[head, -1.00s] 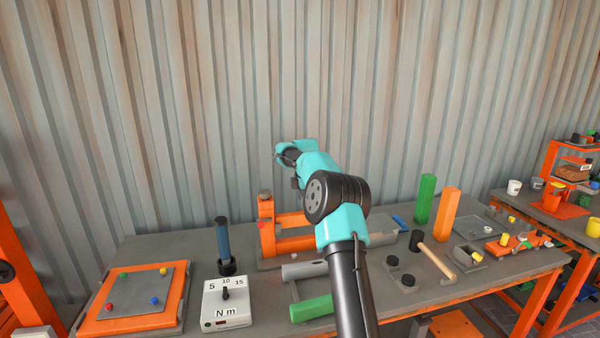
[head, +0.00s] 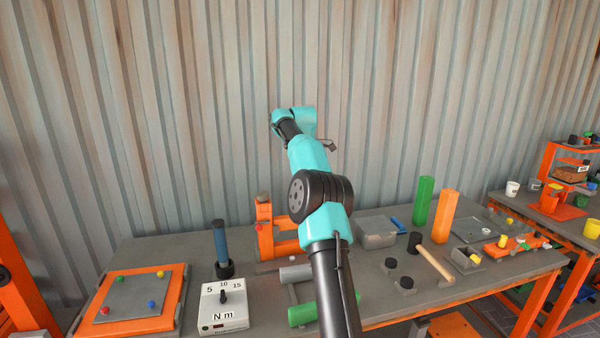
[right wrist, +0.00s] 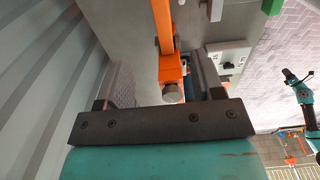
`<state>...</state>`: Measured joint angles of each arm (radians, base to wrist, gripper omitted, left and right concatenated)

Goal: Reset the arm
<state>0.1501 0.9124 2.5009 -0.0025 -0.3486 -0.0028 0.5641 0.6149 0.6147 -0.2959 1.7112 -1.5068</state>
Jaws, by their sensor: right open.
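My right arm (head: 320,220), teal and black, rises over the middle of the table in the head view and bends near the wall. Its gripper (right wrist: 162,62) is open in the right wrist view, its two dark fingers wide apart with nothing held between them. The gripper is above the table, and an orange fixture (right wrist: 172,72) with a grey knob shows below, between the fingers. A teal and black arm (right wrist: 305,100), probably my left one, shows small at the right edge of the right wrist view. Its fingers are too small to read.
The orange clamp fixture (head: 265,232) stands partly behind my arm. A blue-handled tool (head: 221,243), a torque box (head: 223,307) and an orange plate (head: 116,308) are left. Green (head: 422,203) and orange posts (head: 444,216), a grey bin (head: 375,238) and a mallet (head: 437,264) are right.

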